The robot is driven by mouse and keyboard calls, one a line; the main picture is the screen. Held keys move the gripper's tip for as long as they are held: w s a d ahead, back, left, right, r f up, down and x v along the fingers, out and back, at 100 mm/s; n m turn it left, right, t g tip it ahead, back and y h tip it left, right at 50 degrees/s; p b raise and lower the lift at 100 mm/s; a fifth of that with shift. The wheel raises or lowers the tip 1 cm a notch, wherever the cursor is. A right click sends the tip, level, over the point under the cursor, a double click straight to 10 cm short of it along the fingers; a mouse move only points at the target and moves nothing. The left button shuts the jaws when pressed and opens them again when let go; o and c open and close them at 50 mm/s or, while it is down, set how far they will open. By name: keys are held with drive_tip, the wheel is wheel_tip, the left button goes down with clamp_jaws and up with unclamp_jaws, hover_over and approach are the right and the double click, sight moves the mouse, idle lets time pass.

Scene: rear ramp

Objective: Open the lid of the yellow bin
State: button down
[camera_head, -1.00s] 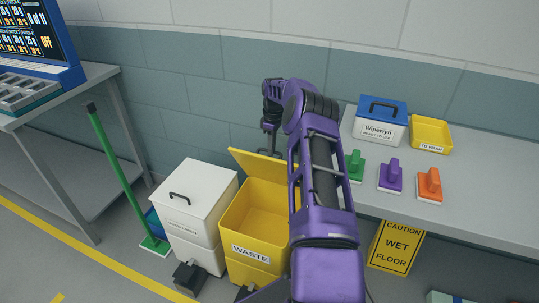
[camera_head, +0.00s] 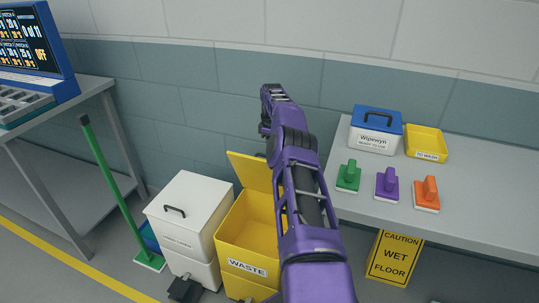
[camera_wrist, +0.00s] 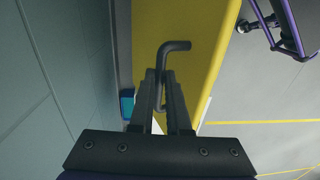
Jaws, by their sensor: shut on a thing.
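The yellow bin (camera_head: 247,232), labelled WASTE, stands on the floor between the white bin and the bench. Its yellow lid (camera_head: 250,171) stands raised at the back, tilted up, and the inside of the bin shows. In the wrist view the lid (camera_wrist: 178,22) fills the upper middle, with a dark bent handle (camera_wrist: 176,46) on it. My gripper (camera_wrist: 166,75) has its two fingers closed on this handle. In the head view my purple arm covers the right part of the bin, and the fingertips are hidden.
A white lidded bin (camera_head: 191,222) stands close on the left, with a green-handled tool (camera_head: 110,190) beside it. The grey bench (camera_head: 470,195) on the right holds a blue-lidded box (camera_head: 375,130), a yellow tray (camera_head: 425,143) and several coloured brushes. The wall is close behind.

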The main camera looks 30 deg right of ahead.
drive_tip(key=shift+s+d+f, duration=0.15)
drive_tip(key=shift+s+f, duration=0.1)
drive_tip(key=shift+f, duration=0.1)
drive_tip(key=c, duration=1)
unclamp_jaws()
drive_tip(key=shift+d, duration=0.1)
drive_tip(key=shift+o, duration=0.6)
drive_tip(key=shift+w+r, duration=0.1)
drive_tip(key=shift+w+r, duration=0.1)
drive_tip(key=shift+r, duration=0.25)
wheel_tip(320, 180, up, 9)
drive_tip(key=p, duration=0.3)
drive_tip(key=shift+r, duration=0.2)
